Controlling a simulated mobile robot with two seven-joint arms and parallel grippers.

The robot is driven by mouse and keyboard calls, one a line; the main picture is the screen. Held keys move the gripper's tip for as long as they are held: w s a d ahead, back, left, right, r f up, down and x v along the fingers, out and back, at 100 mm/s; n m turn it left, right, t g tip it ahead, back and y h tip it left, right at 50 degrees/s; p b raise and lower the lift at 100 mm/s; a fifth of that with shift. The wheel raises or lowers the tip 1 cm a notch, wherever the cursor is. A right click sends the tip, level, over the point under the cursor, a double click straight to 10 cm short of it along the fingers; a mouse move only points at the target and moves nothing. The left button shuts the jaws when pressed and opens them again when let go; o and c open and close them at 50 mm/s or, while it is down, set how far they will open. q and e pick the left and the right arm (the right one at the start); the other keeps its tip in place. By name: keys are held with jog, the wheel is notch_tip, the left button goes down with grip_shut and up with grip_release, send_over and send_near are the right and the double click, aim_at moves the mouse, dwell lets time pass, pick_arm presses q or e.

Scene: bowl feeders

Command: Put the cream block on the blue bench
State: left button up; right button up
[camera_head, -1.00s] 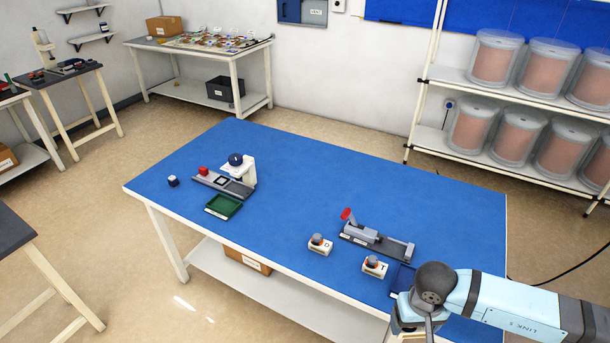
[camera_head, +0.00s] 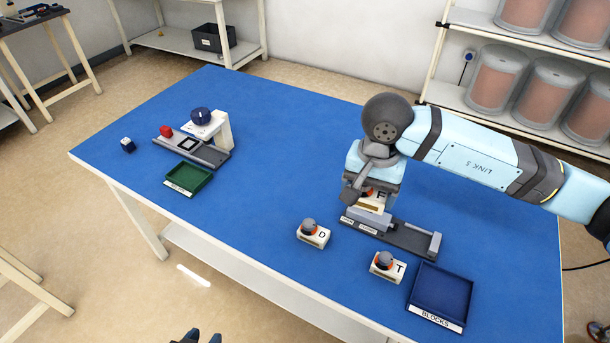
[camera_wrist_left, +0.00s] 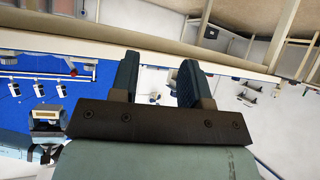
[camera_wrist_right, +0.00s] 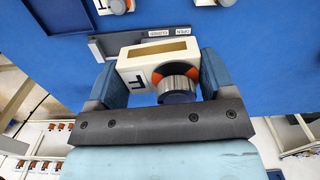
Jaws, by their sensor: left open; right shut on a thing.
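My right gripper (camera_head: 372,187) is shut on a cream block marked F (camera_head: 374,203), which has a slot and a dark knob with orange; the block also shows between the fingers in the right wrist view (camera_wrist_right: 152,52). It is at the grey fixture (camera_head: 410,237) on the blue bench (camera_head: 290,150); I cannot tell whether it touches it. Two similar cream blocks, D (camera_head: 318,237) and T (camera_head: 390,268), stand on the bench in front. My left gripper (camera_wrist_left: 157,75) is open and empty, off the bench's front edge; its fingertips show at the bottom of the head view (camera_head: 195,337).
A dark blue tray labelled BLOCKS (camera_head: 440,290) lies near the front right. The bench's middle is clear.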

aim_at(349, 254)
jog(key=shift+s+a+r+m+b, duration=0.15)
jog(key=shift+a+r+m+b, duration=0.25)
jog(key=shift+a+b, duration=0.45)
jog(key=shift+d+r+b, duration=0.1)
jog(key=shift+r+b, duration=0.05)
jog(key=shift+b, duration=0.25)
notch_tip(349, 254, down, 20)
jog(key=shift+r+b, duration=0.25)
jog(key=shift+b, duration=0.1)
jog(key=shift+f, duration=0.15)
jog(key=o, duration=1)
